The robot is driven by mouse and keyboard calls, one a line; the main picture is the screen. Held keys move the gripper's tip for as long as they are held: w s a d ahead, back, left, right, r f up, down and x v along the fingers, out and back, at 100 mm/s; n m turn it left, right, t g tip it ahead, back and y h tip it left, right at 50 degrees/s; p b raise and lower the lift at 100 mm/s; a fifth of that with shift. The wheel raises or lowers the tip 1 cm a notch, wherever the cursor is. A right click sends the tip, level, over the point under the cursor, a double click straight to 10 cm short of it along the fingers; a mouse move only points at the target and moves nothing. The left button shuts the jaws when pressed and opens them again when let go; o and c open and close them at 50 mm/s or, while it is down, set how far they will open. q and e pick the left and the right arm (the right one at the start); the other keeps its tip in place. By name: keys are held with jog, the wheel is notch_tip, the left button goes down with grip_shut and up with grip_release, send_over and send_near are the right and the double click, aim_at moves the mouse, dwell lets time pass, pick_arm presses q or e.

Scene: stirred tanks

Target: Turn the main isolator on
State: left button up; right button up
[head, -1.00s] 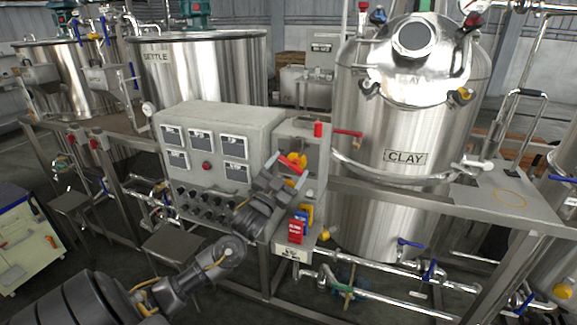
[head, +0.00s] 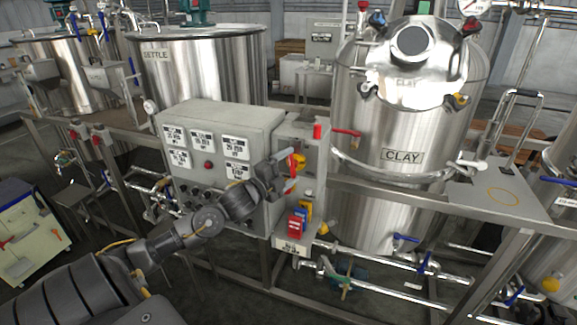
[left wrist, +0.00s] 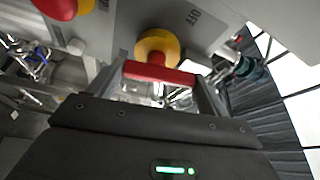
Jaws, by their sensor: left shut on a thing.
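The main isolator is a red bar handle on a yellow disc (head: 299,160) on a grey box right of the control panel. My left gripper (head: 287,178) is at this handle, partly hiding it in the head view. In the left wrist view the yellow disc (left wrist: 157,44) faces me, with the red handle (left wrist: 158,74) across it. The left gripper's fingers (left wrist: 165,84) stand at the two ends of the handle, shut on it. The word OFF shows on the plate to the right of the disc. My right gripper is not in view.
The control panel (head: 248,125) with meters and knobs stands left of the isolator. Red and yellow tags (head: 297,226) hang below it. A red-handled valve (head: 345,132) and the CLAY tank (head: 400,190) stand to the right. A red knob (left wrist: 55,8) is upper left in the wrist view.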

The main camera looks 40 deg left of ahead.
pick_arm(q)
jog(key=shift+r+m+g, duration=0.1)
jog(key=shift+m+g, duration=0.3)
jog(key=shift+m, duration=0.6)
jog(key=o, duration=1)
jog(key=shift+s+f, duration=0.2)
jog(key=shift+s, duration=0.15)
jog(key=s+b, duration=0.3)
jog(key=s, duration=0.7)
jog(key=shift+a+r, duration=0.2)
jog(key=shift+a, duration=0.05)
